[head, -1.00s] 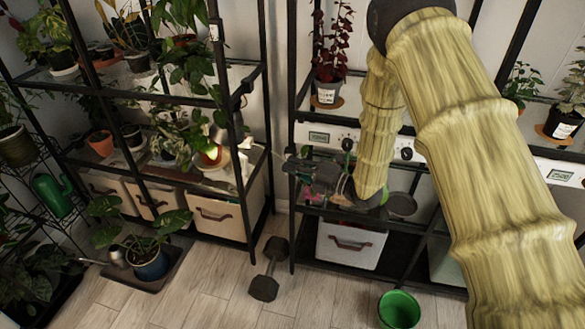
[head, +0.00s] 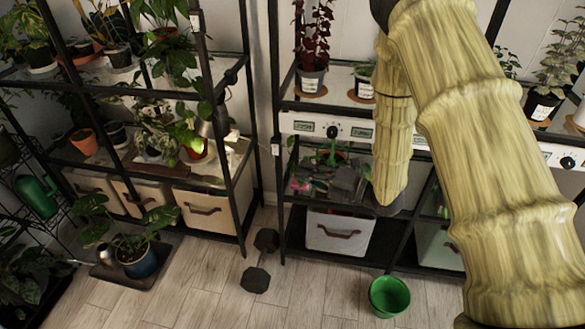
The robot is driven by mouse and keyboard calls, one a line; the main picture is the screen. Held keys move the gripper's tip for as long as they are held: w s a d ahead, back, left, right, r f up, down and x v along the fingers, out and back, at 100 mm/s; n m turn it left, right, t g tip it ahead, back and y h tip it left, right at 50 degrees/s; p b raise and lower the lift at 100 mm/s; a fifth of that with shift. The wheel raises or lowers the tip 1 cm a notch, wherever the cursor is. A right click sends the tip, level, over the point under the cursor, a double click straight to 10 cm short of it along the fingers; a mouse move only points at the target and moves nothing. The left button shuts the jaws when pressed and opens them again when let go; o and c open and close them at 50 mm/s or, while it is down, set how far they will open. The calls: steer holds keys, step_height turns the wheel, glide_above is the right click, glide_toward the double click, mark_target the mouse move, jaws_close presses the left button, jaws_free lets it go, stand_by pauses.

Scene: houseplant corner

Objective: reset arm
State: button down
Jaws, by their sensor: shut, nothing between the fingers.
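My arm comes down from the top right in the head view, and its lower link ends in a dark joint in front of the middle shelf of the right-hand rack (head: 293,215). My gripper (head: 343,184) appears as a small grey shape just left of that joint, against the grey and pink items on the shelf. It is shut and holds nothing that I can see. Its fingers are hard to tell from the clutter behind them. Part of the wrist is hidden by the arm link.
A white bin (head: 335,233) sits below the gripper. A green bucket (head: 389,296) and a dumbbell (head: 261,262) stand on the floor. A plant rack (head: 237,150) is at left. A potted red plant (head: 311,80) stands on the upper shelf.

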steer(key=shift+s+d, duration=0.25)
steer(key=shift+d, duration=0.2)
steer(key=s+d+f+m+g+h+p, duration=0.1)
steer(key=s+d+f+m+h+p, duration=0.3)
steer(key=s+f+m+h, duration=0.4)
steer(key=s+d+f+m+h+p, duration=0.4)
steer(key=s+f+m, duration=0.1)
steer(key=f+m, duration=0.55)
steer(key=s+d+f+m+g+h+p, duration=0.1)
steer(key=s+m, duration=0.5)
steer(key=s, duration=0.6)
steer(key=s+d+f+m+g+h+p, duration=0.1)
steer(key=s+d+m+g+h+p, duration=0.2)
steer(key=s, duration=1)
steer(key=d+m+g, duration=0.2)
steer(key=m+g, duration=0.2)
steer(key=shift+s+f, duration=0.2)
steer(key=shift+s, duration=0.05)
steer(key=shift+m, duration=0.25)
